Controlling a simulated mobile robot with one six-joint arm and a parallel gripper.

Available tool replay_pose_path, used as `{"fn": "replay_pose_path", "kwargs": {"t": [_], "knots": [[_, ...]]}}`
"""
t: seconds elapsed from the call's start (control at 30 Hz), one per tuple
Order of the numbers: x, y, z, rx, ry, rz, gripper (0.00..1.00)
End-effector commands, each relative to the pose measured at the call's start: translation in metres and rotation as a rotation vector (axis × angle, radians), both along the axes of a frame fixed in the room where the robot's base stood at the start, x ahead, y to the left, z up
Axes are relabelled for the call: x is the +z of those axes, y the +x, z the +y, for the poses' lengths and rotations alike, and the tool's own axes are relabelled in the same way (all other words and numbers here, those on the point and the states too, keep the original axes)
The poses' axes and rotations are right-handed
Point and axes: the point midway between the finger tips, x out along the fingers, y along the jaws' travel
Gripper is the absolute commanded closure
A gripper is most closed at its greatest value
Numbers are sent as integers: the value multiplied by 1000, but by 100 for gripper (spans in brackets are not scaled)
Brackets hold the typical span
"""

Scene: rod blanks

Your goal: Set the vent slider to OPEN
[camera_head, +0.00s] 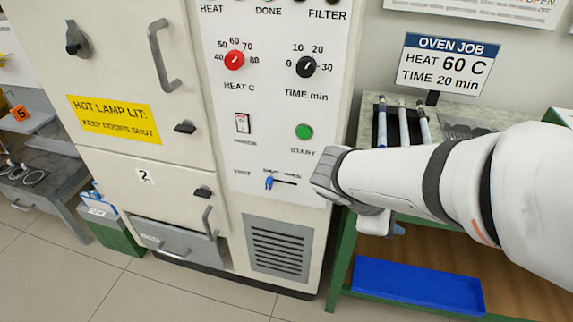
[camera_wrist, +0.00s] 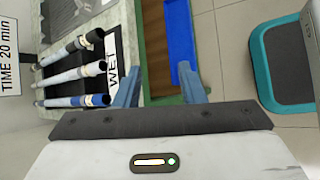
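The vent slider (camera_head: 269,182) is a small blue knob on a dark horizontal slot, low on the white oven panel. The knob is at the slot's left end. Two small labels above the slot are too small to read surely. My gripper shows in the wrist view (camera_wrist: 159,78), with two blue fingers spread apart and nothing between them. In the head view my arm reaches in from the right, its wrist just right of the panel. The fingers are mostly hidden there, low beside the bench, apart from the slider. The slider is out of the wrist view.
Several oven controls sit above the slider: a red heat knob (camera_head: 234,60), a black time knob (camera_head: 306,67), a rocker switch (camera_head: 242,123) and a green START button (camera_head: 304,131). Three rods (camera_wrist: 74,73) lie on the bench at right. A blue tray (camera_head: 418,286) is below.

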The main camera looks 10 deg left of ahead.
Motion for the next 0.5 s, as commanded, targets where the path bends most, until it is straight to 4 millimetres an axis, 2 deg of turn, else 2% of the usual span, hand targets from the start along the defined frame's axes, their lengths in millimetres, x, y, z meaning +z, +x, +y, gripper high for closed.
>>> {"fn": "replay_pose_path", "kwargs": {"t": [0.03, 0.17, 0.23, 0.3, 0.4, 0.5], "knots": [[-33, 15, 20, 148, -116, 13, 64], [-60, 51, 81, 512, -432, -5, 64], [-72, 63, 124, 689, -591, -39, 64], [-82, 68, 168, 844, -735, -83, 64], [-94, 65, 225, 1016, -901, -155, 64], [-101, 57, 265, 1126, -1013, -215, 64]]}}
